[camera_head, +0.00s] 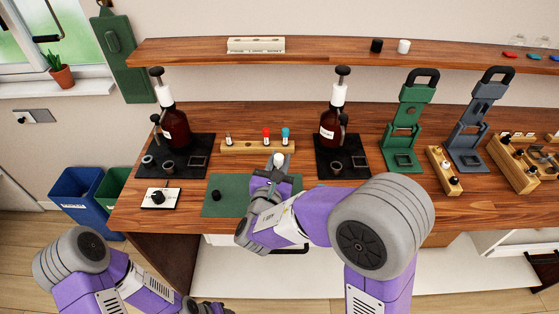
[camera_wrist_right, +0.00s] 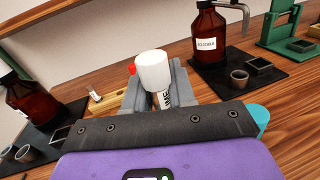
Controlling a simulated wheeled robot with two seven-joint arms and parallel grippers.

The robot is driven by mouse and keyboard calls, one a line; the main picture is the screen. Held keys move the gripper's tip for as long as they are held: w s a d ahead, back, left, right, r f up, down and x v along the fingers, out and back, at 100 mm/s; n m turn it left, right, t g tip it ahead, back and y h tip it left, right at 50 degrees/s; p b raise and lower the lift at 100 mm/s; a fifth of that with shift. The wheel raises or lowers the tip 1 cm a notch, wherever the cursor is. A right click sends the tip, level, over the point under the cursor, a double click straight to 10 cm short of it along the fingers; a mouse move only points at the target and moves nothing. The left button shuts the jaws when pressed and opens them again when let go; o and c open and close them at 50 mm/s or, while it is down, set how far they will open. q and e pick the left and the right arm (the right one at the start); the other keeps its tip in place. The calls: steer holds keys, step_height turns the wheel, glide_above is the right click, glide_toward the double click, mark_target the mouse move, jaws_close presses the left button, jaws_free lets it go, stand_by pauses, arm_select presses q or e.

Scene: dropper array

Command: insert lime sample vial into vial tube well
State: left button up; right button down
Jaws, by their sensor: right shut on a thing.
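My right gripper (camera_head: 277,169) is shut on the lime sample vial (camera_head: 278,159), which has a white cap. In the right wrist view the vial (camera_wrist_right: 155,72) stands nearly upright between the fingers, its label partly hidden. It is in front of the wooden rack (camera_head: 236,148), above or near the green mat (camera_head: 226,187). Round dark wells stand on two black pads: one (camera_head: 168,167) on the left pad (camera_head: 184,142), one (camera_head: 336,168) on the right pad (camera_head: 326,145). I cannot tell which is the vial tube well. My left gripper (camera_head: 208,307) is partly visible at the bottom edge; its fingers are unclear.
The rack holds a red-capped vial (camera_head: 266,134), a teal-capped vial (camera_head: 285,134) and another vial (camera_head: 228,138). Brown pump bottles (camera_head: 174,125) (camera_head: 329,125) stand on the pads. A black knob (camera_head: 216,195) is on the mat. Green (camera_head: 405,130) and grey (camera_head: 468,130) stands are right.

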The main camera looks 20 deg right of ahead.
stand_by(0.7)
steer(key=shift+n+p, duration=0.4)
steer(key=shift+p, duration=0.1)
steer(key=shift+f+b, duration=2.15)
steer(key=shift+f, duration=0.3)
stand_by(0.4)
steer(key=c, duration=0.9)
jaws_free()
steer(key=p+v, duration=0.1)
steer(key=v, duration=0.5)
steer(key=shift+s+a, duration=0.25)
steer(key=shift+a, duration=0.05)
steer(key=shift+s+a, duration=0.15)
steer(key=shift+s, duration=0.25)
